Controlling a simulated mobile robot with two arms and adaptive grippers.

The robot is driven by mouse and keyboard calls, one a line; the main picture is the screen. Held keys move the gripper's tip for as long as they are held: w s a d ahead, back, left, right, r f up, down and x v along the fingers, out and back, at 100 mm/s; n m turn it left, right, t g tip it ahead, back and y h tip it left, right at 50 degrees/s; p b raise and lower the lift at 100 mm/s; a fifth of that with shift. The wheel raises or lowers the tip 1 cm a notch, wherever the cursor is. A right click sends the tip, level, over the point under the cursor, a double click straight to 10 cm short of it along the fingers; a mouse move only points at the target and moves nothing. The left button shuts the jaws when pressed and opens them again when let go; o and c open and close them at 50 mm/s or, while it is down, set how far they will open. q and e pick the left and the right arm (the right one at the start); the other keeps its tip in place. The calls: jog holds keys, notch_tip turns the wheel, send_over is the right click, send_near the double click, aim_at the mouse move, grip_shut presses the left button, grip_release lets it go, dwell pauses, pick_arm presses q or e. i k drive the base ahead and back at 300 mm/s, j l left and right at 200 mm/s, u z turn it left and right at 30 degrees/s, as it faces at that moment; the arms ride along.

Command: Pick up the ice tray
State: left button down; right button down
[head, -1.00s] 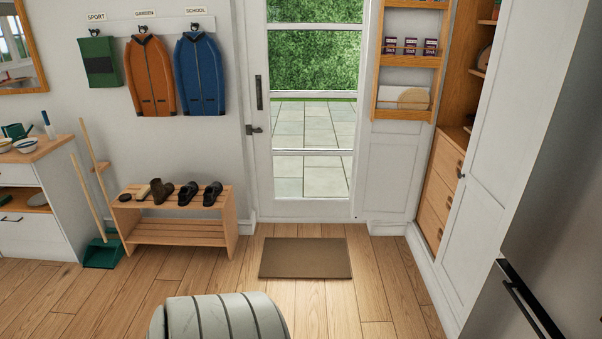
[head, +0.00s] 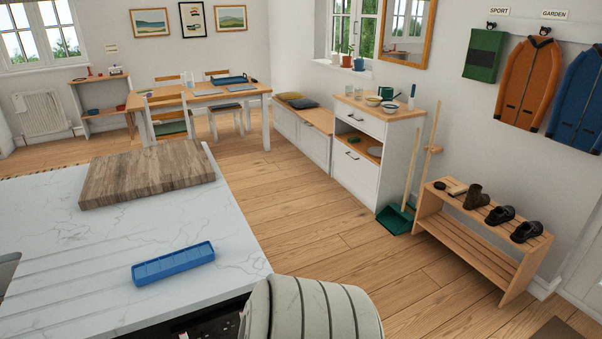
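A blue ice tray (head: 173,264) with a row of compartments lies flat on the white marble-look counter (head: 95,240), near its front right part. Nothing touches it. Neither of my grippers shows in the head view. A pale ribbed part of my own body is at the bottom centre, to the right of the tray and apart from it.
A wooden cutting board (head: 147,174) lies on the counter behind the tray. The counter's right edge drops to open wooden floor (head: 330,250). A shoe bench (head: 483,235), a green dustpan (head: 394,219) and a white cabinet (head: 372,150) stand along the right wall. A dining table (head: 205,97) is at the back.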

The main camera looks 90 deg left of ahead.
aim_at(153, 270)
jog(key=u, duration=3.7)
